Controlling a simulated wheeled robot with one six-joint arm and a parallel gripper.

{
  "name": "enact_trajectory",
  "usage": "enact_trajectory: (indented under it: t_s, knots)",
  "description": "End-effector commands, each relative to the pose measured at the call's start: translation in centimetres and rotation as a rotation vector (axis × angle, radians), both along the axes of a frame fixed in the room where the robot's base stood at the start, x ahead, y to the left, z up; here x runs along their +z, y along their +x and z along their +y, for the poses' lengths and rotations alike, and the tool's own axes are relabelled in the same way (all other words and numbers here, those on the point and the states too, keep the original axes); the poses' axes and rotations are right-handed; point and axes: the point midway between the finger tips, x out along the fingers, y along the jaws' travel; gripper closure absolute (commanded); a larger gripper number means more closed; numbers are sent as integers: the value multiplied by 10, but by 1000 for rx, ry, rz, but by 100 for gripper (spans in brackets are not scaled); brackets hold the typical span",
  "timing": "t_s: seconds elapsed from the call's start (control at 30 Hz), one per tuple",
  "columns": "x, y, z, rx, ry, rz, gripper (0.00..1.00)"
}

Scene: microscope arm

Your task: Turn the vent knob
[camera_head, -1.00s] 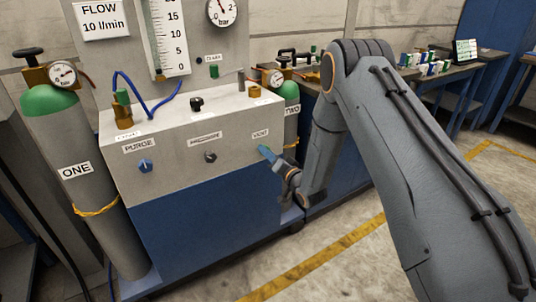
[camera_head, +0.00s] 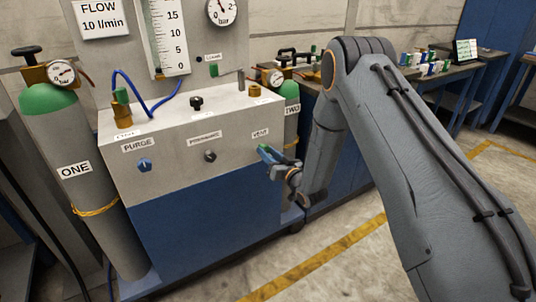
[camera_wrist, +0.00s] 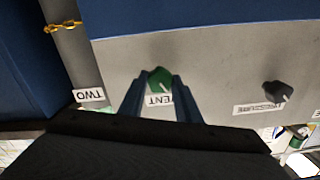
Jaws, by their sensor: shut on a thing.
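The vent knob (camera_wrist: 160,79) is green with a pale pointer line and sits on the grey front panel (camera_head: 190,170). In the wrist view it lies between the tips of my gripper (camera_wrist: 158,82), and the fingers are shut on it. The VENT label (camera_wrist: 158,100) shows partly between the fingers. In the head view my gripper (camera_head: 264,150) reaches the panel's right end just below the VENT label (camera_head: 260,133), and the knob is mostly hidden there.
The black pressure knob (camera_head: 210,156) and the blue purge knob (camera_head: 145,164) are on the same panel to the left. Gas cylinder ONE (camera_head: 75,170) stands at the left, cylinder TWO (camera_head: 291,112) behind the panel's right end. The floor at the lower right is clear.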

Motion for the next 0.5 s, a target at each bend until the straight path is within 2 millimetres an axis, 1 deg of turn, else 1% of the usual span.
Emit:
enact_trajectory:
  t_s: [0.5]
  knots:
    - [-1,0,-1,-1,-407,-273,92]
